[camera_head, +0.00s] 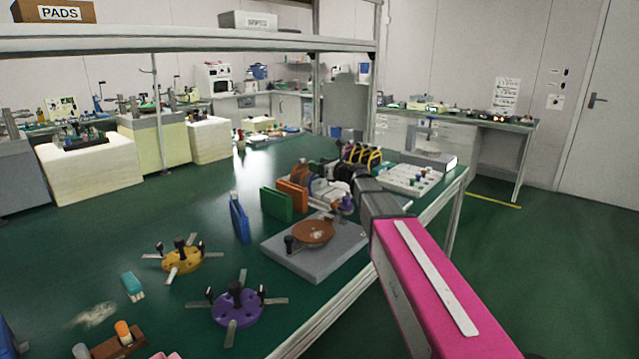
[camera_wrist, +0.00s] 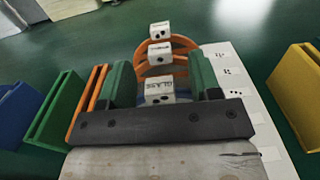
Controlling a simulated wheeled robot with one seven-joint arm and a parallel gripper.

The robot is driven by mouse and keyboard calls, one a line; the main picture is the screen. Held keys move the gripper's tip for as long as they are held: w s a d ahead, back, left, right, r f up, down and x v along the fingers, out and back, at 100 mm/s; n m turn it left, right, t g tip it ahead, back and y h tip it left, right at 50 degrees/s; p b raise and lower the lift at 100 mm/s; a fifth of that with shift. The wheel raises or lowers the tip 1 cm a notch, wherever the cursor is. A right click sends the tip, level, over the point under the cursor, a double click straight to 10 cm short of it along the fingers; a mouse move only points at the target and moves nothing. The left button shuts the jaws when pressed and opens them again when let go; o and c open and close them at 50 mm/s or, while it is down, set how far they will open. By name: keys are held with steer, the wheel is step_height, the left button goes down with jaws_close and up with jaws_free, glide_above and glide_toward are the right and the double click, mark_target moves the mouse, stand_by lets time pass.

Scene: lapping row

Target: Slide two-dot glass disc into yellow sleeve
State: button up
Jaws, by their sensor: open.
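In the wrist view my gripper (camera_wrist: 158,66) is open, with one green finger on each side of a row of upright orange-rimmed discs (camera_wrist: 141,52). The discs carry white tabs (camera_wrist: 159,52) with black dots. The nearest tab (camera_wrist: 160,88) lies between the fingers and bears writing and dots; its dot count is unclear. The yellow sleeve (camera_wrist: 300,88) stands upright at the right, apart from my gripper. In the head view my arm partly hides the disc area.
Orange (camera_head: 292,193), green (camera_head: 276,204) and blue (camera_head: 239,218) sleeves stand left of my gripper. A grey plate (camera_head: 300,262) with a brown round pad, purple (camera_head: 238,306) and yellow (camera_head: 183,260) spoked fixtures occupy the near bench. A white dotted strip (camera_wrist: 231,75) runs beside the discs.

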steer(key=shift+s+f, duration=0.1)
jaws_close()
stand_by(0.3)
